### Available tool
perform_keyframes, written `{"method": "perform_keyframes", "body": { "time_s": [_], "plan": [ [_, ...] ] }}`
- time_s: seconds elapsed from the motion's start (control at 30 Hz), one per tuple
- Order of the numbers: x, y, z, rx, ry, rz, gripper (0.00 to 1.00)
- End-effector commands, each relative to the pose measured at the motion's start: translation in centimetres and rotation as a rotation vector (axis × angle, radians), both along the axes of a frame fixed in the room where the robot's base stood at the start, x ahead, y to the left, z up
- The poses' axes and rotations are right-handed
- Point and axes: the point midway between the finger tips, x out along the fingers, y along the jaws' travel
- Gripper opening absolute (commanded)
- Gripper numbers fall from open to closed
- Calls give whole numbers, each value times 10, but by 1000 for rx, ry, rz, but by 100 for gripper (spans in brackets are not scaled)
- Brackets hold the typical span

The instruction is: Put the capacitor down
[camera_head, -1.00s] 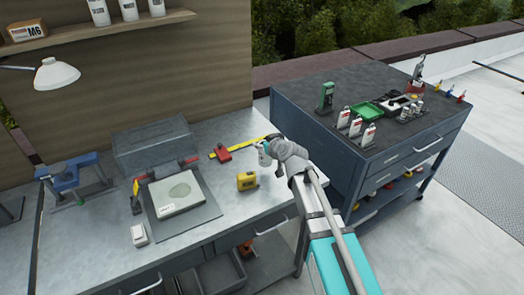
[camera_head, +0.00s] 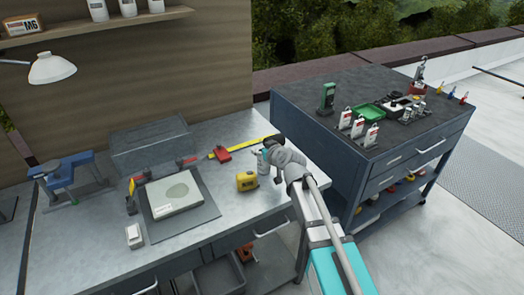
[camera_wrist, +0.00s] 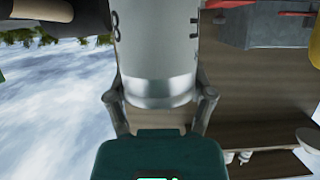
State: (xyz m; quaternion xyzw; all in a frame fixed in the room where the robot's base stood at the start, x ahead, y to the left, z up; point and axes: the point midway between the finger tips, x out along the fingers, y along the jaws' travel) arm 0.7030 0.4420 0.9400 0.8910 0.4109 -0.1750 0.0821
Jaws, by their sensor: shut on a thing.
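The capacitor (camera_wrist: 155,50), a large pale grey cylinder with a shiny silver band at its near end, fills the top middle of the wrist view. My gripper (camera_wrist: 158,98) is shut on it, one finger on each side, with the teal gripper body below. In the head view my gripper (camera_head: 266,158) is above the right part of the grey workbench (camera_head: 235,135). The held capacitor cannot be made out clearly there, and its far end is cut off in the wrist view.
A yellow tape measure (camera_head: 246,181), a red tool with a yellow strip (camera_head: 221,154), a flat pale panel on a dark mat (camera_head: 173,195), a blue vise (camera_head: 68,175) and a grey box (camera_head: 150,143) are on the bench. A dark tool cart (camera_head: 345,95) stands right.

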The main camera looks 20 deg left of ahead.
Motion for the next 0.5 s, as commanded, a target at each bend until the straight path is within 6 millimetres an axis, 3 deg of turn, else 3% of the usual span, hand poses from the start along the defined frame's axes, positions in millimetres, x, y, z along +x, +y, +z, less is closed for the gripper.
{"method": "perform_keyframes", "body": {
  "time_s": [0.23, 0.27, 0.4, 0.5],
  "plan": [
    [0, 0, -4, 0, 0, 0, 10],
    [0, 0, -3, 0, 0, 0, 74],
    [0, -1, -3, 0, 0, -1, 100],
    [1, -1, -3, 0, 0, -1, 100]
  ]
}}
